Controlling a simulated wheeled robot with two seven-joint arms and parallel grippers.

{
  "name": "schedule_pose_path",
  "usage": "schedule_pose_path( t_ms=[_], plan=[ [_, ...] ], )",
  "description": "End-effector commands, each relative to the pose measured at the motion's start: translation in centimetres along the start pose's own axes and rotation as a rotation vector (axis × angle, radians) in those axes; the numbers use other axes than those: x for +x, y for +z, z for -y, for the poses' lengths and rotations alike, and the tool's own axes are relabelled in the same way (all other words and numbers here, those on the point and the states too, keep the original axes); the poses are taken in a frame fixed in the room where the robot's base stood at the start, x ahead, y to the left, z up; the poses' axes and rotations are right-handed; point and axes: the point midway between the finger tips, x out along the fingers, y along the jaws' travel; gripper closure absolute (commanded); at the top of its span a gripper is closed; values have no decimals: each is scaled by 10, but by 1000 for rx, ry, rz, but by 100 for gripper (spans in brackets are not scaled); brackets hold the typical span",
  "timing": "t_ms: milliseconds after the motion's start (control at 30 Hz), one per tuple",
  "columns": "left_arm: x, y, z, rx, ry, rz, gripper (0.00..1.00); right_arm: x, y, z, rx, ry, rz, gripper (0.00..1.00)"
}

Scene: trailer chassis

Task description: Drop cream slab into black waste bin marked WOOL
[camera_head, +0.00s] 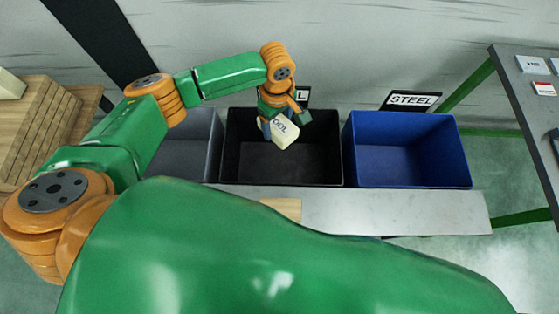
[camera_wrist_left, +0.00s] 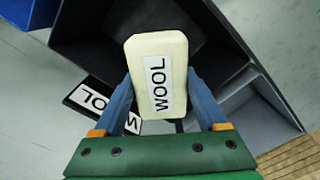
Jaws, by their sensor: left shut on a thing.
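The cream slab (camera_head: 285,134) is in my left gripper (camera_head: 272,122), above the opening of the black bin (camera_head: 309,170). In the left wrist view the slab (camera_wrist_left: 151,50) carries a white label reading WOOL, and the blue fingers of the left gripper (camera_wrist_left: 158,100) are shut on its two sides. The black bin also shows in the left wrist view (camera_wrist_left: 95,52) beneath the slab, with its WOOL sign (camera_wrist_left: 100,105) partly hidden by a finger. In the head view the arm covers most of that sign (camera_head: 303,96). My right gripper is not in view.
A pale bench strip (camera_head: 390,211) runs in front. Wooden boards (camera_head: 40,125) lie far left, and a dark table (camera_head: 525,90) stands far right.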

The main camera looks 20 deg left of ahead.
Motion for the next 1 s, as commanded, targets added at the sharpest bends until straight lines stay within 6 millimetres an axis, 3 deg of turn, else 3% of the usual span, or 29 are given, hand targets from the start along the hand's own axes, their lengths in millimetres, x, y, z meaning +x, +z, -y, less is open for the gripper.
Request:
schedule_pose_path(
  t_ms=[33,100,367,400,467,733,1000],
  plan=[
    [15,0,0,0,1,-1,80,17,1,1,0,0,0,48],
    [17,0,0,0,2,-1,80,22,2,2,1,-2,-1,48],
    [13,0,0,1,1,0,80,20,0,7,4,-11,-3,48],
    [13,0,0,1,1,0,18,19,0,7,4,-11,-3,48],
    [13,0,0,1,1,0,2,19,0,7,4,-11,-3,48],
    [9,0,-1,1,3,1,0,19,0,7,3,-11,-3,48],
    [-44,0,-1,1,5,0,0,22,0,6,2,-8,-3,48]
  ],
)
